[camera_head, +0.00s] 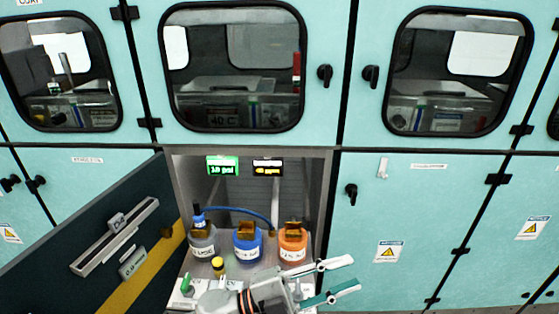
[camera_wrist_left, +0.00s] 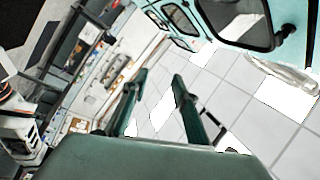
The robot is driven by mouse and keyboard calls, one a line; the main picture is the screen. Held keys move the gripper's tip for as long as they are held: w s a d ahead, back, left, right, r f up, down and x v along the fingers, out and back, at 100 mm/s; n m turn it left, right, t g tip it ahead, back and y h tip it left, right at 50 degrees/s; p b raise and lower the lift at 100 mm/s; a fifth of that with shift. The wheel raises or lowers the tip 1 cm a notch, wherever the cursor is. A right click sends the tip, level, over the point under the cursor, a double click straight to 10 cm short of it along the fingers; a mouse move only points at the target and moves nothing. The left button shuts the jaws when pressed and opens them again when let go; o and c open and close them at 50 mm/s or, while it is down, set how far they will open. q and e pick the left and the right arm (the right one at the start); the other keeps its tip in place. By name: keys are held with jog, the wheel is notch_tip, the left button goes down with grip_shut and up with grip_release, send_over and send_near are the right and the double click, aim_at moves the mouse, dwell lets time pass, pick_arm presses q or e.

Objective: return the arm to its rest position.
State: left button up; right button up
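My left gripper (camera_head: 352,273) is at the bottom of the head view, right of centre, with its fingers pointing right. Its two fingers are apart with nothing between them. The left wrist view also shows this gripper (camera_wrist_left: 159,76) open and empty, with floor tiles beyond the fingers. The gripper is in front of the teal cabinet, just right of the open compartment (camera_head: 325,190). My left wrist hides the front part of that compartment's shelf. My right gripper cannot be made out in either view.
An open dark door (camera_head: 60,265) stands left of the compartment. Inside are a grey-white bottle (camera_head: 202,243), a blue one (camera_head: 247,247) and an orange one (camera_head: 292,248), with a small yellow-capped item (camera_head: 218,267) in front. Closed teal doors (camera_head: 450,215) lie right.

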pick_arm(q)
jog(key=w+a+f+n+t+y, duration=0.3)
jog(key=a+f+n+t+y, duration=0.35)
jog(key=a+n, duration=0.25)
jog(key=w+a+f+n+t+y, duration=0.2)
jog(key=a+f+n+t+y, duration=0.3)
jog(key=a+f+n, duration=0.25)
jog(key=s+a+f+n+g+y, duration=0.2)
jog(key=s+a+f+n+y, duration=0.1)
jog(key=s+a+f, duration=0.3)
jog(key=s+a+f+n+g+y, duration=0.2)
jog(key=s+a+f, duration=0.4)
jog(key=a+f, duration=0.3)
notch_tip(320, 180, down, 2)
jog(key=shift+s+a+f+n+g+y, duration=0.1)
jog(key=shift+s+a+n+g+y, duration=0.25)
jog(key=shift+n+y, duration=0.3)
